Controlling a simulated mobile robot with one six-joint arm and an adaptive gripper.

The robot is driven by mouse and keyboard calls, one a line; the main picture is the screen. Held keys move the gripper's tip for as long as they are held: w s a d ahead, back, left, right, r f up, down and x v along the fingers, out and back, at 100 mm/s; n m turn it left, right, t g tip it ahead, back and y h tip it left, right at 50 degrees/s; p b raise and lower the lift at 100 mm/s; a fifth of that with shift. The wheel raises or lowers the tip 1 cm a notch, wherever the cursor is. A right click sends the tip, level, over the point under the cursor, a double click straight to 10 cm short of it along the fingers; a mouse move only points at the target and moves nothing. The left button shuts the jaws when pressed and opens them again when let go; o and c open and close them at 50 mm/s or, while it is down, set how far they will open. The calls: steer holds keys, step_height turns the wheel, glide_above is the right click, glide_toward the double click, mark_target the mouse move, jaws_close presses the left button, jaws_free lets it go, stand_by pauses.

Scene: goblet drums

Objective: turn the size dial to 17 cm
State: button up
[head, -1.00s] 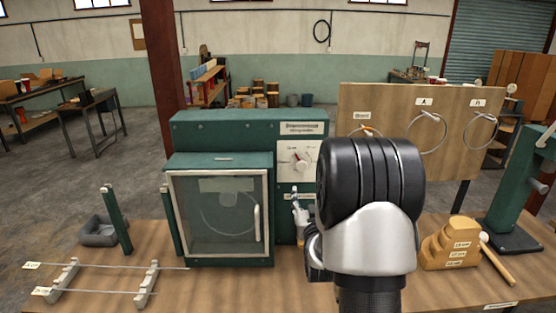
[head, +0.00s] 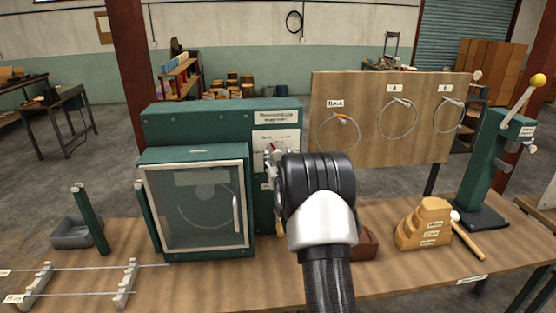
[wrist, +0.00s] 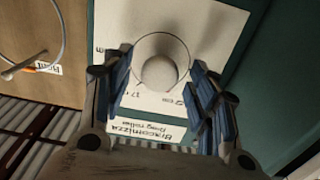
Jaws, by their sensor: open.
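The size dial shows in the wrist view as a pale round knob (wrist: 160,73) on a round disc, on a white panel (wrist: 225,25). A "17" mark is partly legible beside the disc; I cannot read where the dial points. My gripper (wrist: 163,85) is open, its blue-padded fingers on either side of the dial in this view; I cannot tell whether they touch it.
A glass-doored chamber (head: 200,207) is to the left of my gripper. A wooden board (head: 385,140) with hanging rings stands behind at right. A stepped wooden block (head: 425,222), a mallet (head: 467,238) and a green lever press (head: 490,170) stand on the right of the table.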

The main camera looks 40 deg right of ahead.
steer(key=shift+w+d, duration=0.2)
steer(key=shift+w, duration=0.1)
steer(key=c, duration=1.1)
steer(key=shift+o, duration=0.2)
steer(key=shift+f+m+b, duration=0.1)
steer(key=shift+m+b, duration=0.2)
steer(key=shift+b, duration=0.15)
steer(key=m+b, duration=0.3)
steer(key=b, duration=0.1)
steer(key=shift+f+m, duration=0.1)
steer(key=shift+m, duration=0.2)
steer(key=m+b, duration=0.3)
steer(key=m, duration=0.1)
steer(key=shift+a, duration=0.1)
steer(key=shift+r+m+b, duration=0.2)
steer(key=shift+m+b, duration=0.8)
steer(key=shift+m, duration=0.7)
